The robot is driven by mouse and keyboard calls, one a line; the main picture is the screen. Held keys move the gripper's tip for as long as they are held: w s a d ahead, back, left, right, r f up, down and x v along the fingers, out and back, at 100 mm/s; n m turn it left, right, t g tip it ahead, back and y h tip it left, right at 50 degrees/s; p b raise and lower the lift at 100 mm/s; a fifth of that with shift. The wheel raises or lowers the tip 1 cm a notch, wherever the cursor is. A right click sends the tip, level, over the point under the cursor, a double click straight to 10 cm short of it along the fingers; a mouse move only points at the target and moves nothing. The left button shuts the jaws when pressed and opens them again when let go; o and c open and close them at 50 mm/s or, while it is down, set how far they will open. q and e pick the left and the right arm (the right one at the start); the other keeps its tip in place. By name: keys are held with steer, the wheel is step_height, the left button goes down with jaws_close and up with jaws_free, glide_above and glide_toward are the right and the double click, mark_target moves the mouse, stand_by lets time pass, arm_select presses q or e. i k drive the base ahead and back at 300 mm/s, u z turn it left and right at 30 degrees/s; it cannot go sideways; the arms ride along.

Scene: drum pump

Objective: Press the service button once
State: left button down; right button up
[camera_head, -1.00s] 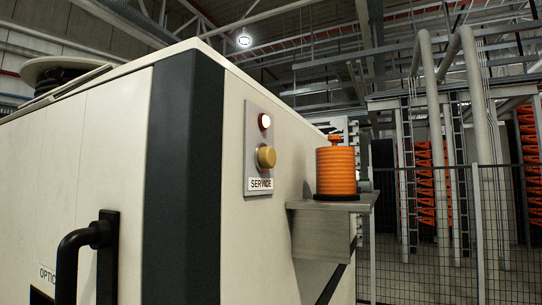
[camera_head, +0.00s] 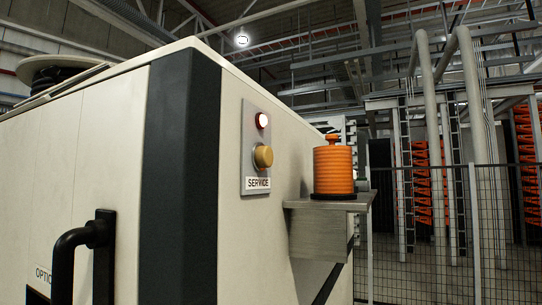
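The service button (camera_head: 263,156) is a round yellow knob standing out from a grey metal plate (camera_head: 249,172) on the side of a cream cabinet. A red-rimmed lamp (camera_head: 262,120) with a bright white centre sits above it on the same plate. A white label (camera_head: 257,183) reading "SERVICE" is below the button. Neither of my grippers shows in the head view, and nothing touches the button.
A metal shelf (camera_head: 318,232) juts out right of the plate, bearing an orange ribbed canister (camera_head: 333,170). The cabinet (camera_head: 95,150) fills the left, with a black handle (camera_head: 85,255) projecting. A mesh fence (camera_head: 430,235) stands behind at right.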

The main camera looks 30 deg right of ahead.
mark_target(265, 155)
steer(key=z, duration=1.15)
steer(key=k, duration=0.75)
steer(key=u, duration=1.3)
